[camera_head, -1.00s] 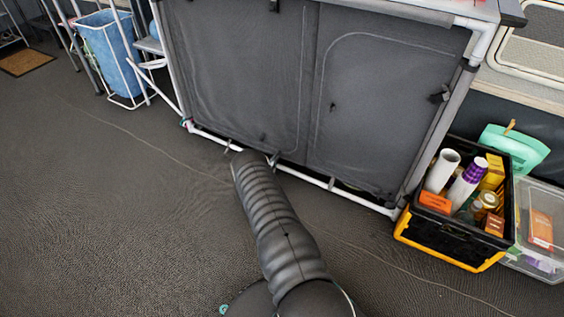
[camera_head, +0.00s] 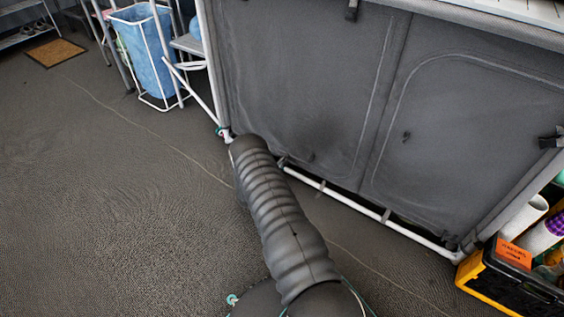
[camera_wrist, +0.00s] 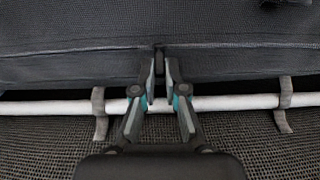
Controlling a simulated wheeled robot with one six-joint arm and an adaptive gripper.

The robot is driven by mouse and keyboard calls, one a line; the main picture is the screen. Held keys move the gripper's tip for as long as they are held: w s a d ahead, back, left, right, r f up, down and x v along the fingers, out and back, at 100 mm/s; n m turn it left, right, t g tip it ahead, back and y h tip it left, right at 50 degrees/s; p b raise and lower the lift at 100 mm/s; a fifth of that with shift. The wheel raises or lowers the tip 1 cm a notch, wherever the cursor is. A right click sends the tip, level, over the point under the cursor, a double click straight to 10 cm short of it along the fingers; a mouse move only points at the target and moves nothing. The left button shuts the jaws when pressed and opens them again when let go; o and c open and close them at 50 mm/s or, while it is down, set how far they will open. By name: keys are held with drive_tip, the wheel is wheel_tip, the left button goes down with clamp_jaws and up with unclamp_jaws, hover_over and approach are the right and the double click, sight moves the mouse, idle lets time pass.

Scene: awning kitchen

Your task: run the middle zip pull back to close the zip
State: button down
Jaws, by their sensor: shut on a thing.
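The grey fabric cabinet front (camera_head: 300,90) fills the upper right of the head view, with two panels outlined by curved seams (camera_head: 385,75). In the wrist view its lower fabric edge (camera_wrist: 70,65) runs across the top. My gripper (camera_wrist: 161,72) is at this lower edge, its fingertips nearly together on a small dark tab, seemingly the zip pull (camera_wrist: 159,60). The fingers hide most of the pull, and I cannot tell how much of the zip is closed. In the head view my gripper is hidden behind my arm.
A black and yellow crate (camera_head: 510,285) stands at the right. A blue bin (camera_head: 145,55) in a white frame stands left. The floor (camera_head: 110,190) at left is clear.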

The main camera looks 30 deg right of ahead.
drive_tip(key=shift+w+a+r, duration=0.1)
drive_tip(key=shift+w, duration=0.25)
drive_tip(key=c, duration=1.2)
unclamp_jaws()
drive_tip(key=shift+s, duration=0.1)
drive_tip(key=v, duration=1.2)
